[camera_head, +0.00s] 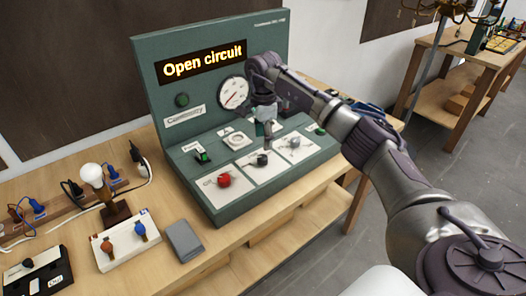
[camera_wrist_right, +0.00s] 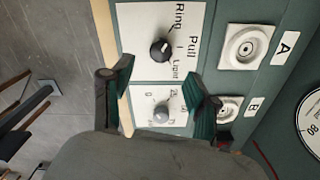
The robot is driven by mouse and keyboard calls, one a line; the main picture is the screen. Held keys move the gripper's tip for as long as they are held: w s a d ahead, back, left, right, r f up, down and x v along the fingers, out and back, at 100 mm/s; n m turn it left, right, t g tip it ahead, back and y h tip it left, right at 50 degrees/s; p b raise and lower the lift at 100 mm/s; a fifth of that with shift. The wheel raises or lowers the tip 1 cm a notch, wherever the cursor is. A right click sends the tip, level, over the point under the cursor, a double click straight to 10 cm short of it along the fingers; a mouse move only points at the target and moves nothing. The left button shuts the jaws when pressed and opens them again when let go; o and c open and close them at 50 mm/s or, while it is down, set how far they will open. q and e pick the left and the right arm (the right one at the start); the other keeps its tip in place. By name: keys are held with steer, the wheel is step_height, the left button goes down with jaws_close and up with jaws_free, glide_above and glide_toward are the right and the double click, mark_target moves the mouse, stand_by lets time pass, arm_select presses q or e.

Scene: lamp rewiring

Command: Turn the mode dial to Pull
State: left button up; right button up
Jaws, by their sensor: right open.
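The mode dial is a black round knob (camera_wrist_right: 160,48) on a white card marked Ring, Pull and Light in the right wrist view. A small pale mark shows on the knob, but I cannot tell exactly which label it faces. In the head view it is the dark knob (camera_head: 262,160) on the middle card of the green panel. My right gripper (camera_head: 266,132) is above the panel, pointing down. In the right wrist view its two dark green fingers (camera_wrist_right: 160,93) are spread, empty and apart from the dial. My left gripper is not in view.
A grey knob (camera_wrist_right: 161,115) on its own card shows between the fingers. White sockets by labels A (camera_wrist_right: 245,46) and B (camera_wrist_right: 229,108) are beside the cards. A red knob (camera_head: 223,180) is left of the dial. The display (camera_head: 203,62) reads Open circuit.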

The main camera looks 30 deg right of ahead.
mark_target(263, 156)
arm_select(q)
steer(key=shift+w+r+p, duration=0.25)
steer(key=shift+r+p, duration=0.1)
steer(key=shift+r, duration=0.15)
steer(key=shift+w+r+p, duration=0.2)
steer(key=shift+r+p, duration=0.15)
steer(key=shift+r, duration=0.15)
arm_select(e)
step_height(263, 156, down, 7)
steer(key=shift+f, duration=0.1)
jaws_close()
